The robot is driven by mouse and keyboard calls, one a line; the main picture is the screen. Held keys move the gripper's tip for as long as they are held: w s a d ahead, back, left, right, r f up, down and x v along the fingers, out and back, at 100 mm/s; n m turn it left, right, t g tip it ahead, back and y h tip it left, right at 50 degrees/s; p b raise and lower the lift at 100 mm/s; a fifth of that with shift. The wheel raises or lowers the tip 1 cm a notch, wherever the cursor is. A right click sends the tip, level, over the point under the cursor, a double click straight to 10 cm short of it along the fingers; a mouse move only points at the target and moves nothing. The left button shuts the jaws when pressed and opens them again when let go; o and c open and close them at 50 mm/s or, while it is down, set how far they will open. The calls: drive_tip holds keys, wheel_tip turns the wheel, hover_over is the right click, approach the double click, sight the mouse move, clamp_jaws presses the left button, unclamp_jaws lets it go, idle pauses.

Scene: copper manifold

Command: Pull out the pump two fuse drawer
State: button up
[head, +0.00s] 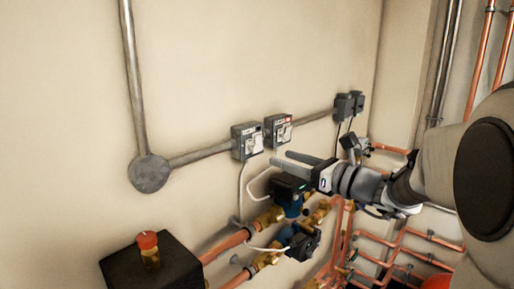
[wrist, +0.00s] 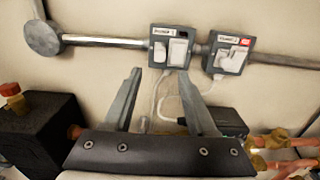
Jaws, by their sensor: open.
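Two grey switch boxes with white fronts are mounted on the wall. The left box (head: 247,141) also shows in the wrist view (wrist: 170,47). The right box (head: 278,130), with a red patch at its upper right, shows in the wrist view (wrist: 229,55) too. Their small labels are blurred; the right one seems to read pump 2. A small white piece (wrist: 220,60) on the right box's left side may be its fuse drawer. My gripper (head: 280,157) is open and empty, in front of and below the boxes. In the wrist view its fingertips (wrist: 160,71) line up below the left box.
Metal conduit (head: 200,154) joins the boxes to a round junction box (head: 150,173). White cables hang below. Copper pipes (head: 228,242), brass valves and pumps lie beneath my gripper. A black box with a red-topped fitting (head: 150,265) stands at lower left. Two dark boxes (head: 348,105) are farther right.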

sight(257, 149)
drive_tip(key=p+x, duration=0.1)
drive_tip(key=x, duration=0.7)
drive_tip(key=shift+w+a, duration=0.2)
drive_tip(key=shift+a, duration=0.05)
clamp_jaws()
idle(1.0)
